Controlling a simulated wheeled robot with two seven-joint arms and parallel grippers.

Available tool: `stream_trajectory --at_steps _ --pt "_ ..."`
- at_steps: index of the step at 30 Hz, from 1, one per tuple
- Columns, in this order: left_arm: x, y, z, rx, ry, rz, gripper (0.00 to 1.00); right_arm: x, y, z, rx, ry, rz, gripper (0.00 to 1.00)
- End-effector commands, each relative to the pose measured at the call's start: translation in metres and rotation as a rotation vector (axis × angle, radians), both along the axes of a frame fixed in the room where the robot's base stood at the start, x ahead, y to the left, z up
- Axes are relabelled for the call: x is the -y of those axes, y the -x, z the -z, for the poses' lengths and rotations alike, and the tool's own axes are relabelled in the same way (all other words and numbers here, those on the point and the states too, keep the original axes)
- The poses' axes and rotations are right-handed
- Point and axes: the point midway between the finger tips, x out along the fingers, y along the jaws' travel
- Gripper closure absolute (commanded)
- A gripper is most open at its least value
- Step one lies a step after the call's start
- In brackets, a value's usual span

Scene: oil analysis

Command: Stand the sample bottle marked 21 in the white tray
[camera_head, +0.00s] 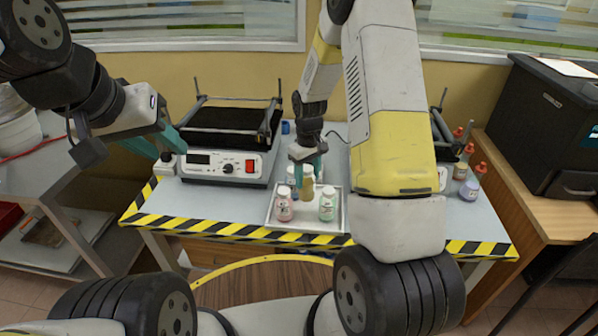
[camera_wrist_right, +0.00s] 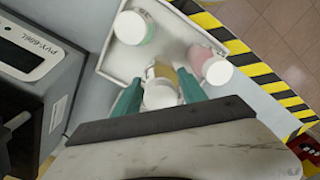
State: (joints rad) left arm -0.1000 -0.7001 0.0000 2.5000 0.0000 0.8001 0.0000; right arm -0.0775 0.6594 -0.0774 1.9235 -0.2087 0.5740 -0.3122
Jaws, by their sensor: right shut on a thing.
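My right gripper (camera_head: 308,176) is shut on a sample bottle with a yellow-brown body (camera_head: 307,190) and a white cap, upright over the white tray (camera_head: 313,233). In the right wrist view this bottle (camera_wrist_right: 165,76) is between the teal fingers (camera_wrist_right: 160,95). I cannot tell whether its base touches the tray. No number 21 is readable. My left gripper (camera_head: 166,154) is open and empty, left of the tray.
A white device with a black top (camera_head: 228,166) stands behind and left of the tray. Several orange-capped bottles (camera_head: 470,188) stand at the table's right. A black-yellow striped edge (camera_head: 230,229) borders the table. A black printer-like machine (camera_head: 550,125) stands at the far right.

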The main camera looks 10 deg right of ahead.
Motion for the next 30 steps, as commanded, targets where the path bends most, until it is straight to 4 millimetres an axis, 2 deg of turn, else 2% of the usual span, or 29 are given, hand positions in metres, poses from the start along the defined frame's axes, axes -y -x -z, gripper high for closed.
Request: stream_trajectory --at_steps 5,11,21,22,25,30 --pt "0.0 0.0 0.0 0.0 0.0 0.0 0.64 0.0 0.0 0.014 -0.001 0.0 0.0 1.0" --pt "0.0 0.0 0.0 0.0 0.0 0.0 0.64 0.0 0.0 0.041 0.0 0.0 0.0 1.0" --pt "0.0 0.0 0.0 0.0 0.0 0.0 0.64 0.0 0.0 0.045 0.001 0.0 0.0 1.0" --pt "0.0 0.0 0.0 0.0 0.0 0.0 0.64 0.0 0.0 0.045 0.001 0.0 0.0 0.49" --pt "0.0 0.0 0.0 0.0 0.0 0.0 0.64 0.0 0.0 0.045 0.001 0.0 0.0 0.29" --pt "0.0 0.0 0.0 0.0 0.0 0.0 0.64 0.0 0.0 0.045 0.001 0.0 0.0 0.29"
